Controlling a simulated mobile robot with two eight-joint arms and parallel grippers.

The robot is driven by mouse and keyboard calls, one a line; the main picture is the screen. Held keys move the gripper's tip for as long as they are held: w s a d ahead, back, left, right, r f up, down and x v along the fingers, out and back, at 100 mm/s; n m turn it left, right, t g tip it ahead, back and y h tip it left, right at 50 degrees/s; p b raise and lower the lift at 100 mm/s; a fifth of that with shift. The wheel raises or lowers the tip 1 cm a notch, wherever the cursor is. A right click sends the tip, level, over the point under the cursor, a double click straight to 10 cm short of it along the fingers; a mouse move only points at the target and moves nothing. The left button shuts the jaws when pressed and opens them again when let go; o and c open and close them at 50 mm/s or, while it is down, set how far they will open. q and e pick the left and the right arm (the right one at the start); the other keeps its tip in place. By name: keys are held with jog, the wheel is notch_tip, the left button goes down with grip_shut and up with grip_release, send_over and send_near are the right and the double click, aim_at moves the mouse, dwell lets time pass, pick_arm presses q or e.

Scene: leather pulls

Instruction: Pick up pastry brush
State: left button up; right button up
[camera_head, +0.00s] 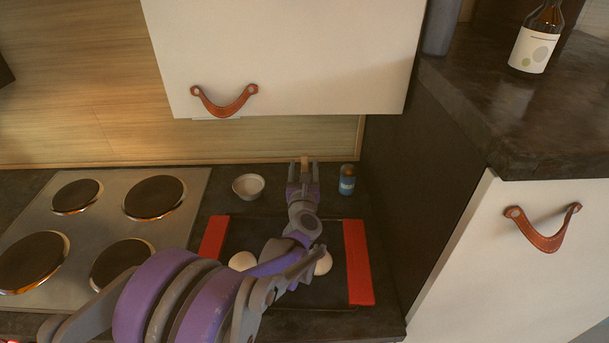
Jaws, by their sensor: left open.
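My left gripper (304,174) reaches over the dark counter, its fingers pointing toward the back wall. It is open. A small tan piece (305,163) shows between its fingertips; it may be part of the pastry brush, but it is too small and too covered to be sure. I cannot tell whether the fingers touch it. No other pastry brush is visible. My right gripper is not in view.
Below my left arm lies a dark tray with red ends (358,262), with pale round items (323,264) on it. A white bowl (248,187) and small blue bottle (347,180) flank the gripper. A stove (105,223) is left; a cabinet (290,50) hangs above.

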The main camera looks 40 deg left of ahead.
pick_arm(q)
jog(key=x, duration=0.5)
jog(key=shift+w+a+r+p, duration=0.15)
jog(key=shift+w+r+p, duration=0.2)
jog(key=shift+c, duration=0.3)
grip_shut()
